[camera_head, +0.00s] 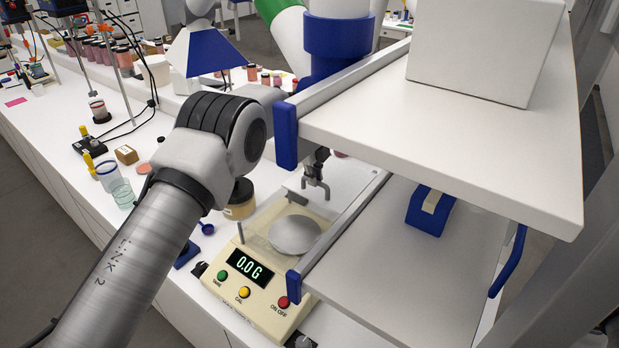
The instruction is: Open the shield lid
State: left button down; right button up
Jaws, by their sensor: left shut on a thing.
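A cream balance (266,304) stands on the white bench, its display reading 0.0 G. Its round grey pan (295,234) is empty, and clear shield walls stand around it. The shield lid (345,180) appears as a pale, see-through panel behind the pan; its exact tilt is hard to tell. My left gripper (316,188) points down at the lid, above and behind the pan, with its fingers shut on what looks like the lid's grip. The grip itself is mostly hidden by the fingers. My right gripper is not in view.
A white shelf unit (470,130) with blue corner posts overhangs the balance at the right and carries a white box (478,50). Glass beakers (121,192) and a small brown box (126,154) stand farther left.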

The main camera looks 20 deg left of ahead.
pick_arm(q)
jog(key=shift+s+f, duration=0.1)
jog(key=shift+f, duration=0.25)
jog(key=c, duration=1.2)
grip_release()
jog(key=shift+w, duration=0.4)
jog(key=v, duration=0.7)
jog(key=shift+r, duration=0.1)
